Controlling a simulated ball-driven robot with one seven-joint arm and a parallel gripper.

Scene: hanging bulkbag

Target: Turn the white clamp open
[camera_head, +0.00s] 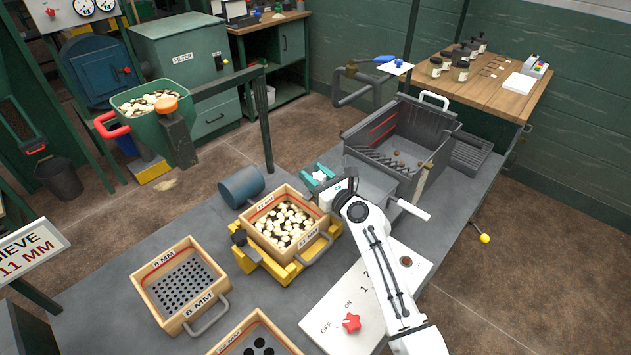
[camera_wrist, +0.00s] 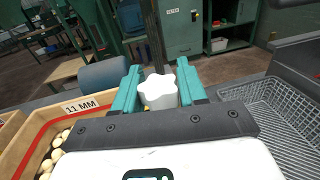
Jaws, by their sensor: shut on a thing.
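The white clamp (camera_wrist: 158,92) is a star-shaped knob between the two teal fingers in the wrist view. In the head view a small white part of it (camera_head: 321,177) shows by the fingers, just beyond the 11 MM sieve. My gripper (camera_wrist: 158,70) is shut on the white clamp, with one finger on each side. It also shows in the head view (camera_head: 317,176), at the end of my white arm. The 11 MM sieve (camera_head: 262,246), full of pale round pieces, sits on a yellow frame (camera_head: 288,272). The clamp's underside is hidden.
A blue-grey cylinder (camera_head: 241,186) lies left of the gripper. A grey hopper box (camera_head: 398,140) stands to the right, with a wire basket (camera_wrist: 268,105) close by in the wrist view. An 8 MM sieve (camera_head: 180,283) and a panel with a red star knob (camera_head: 351,322) are nearer.

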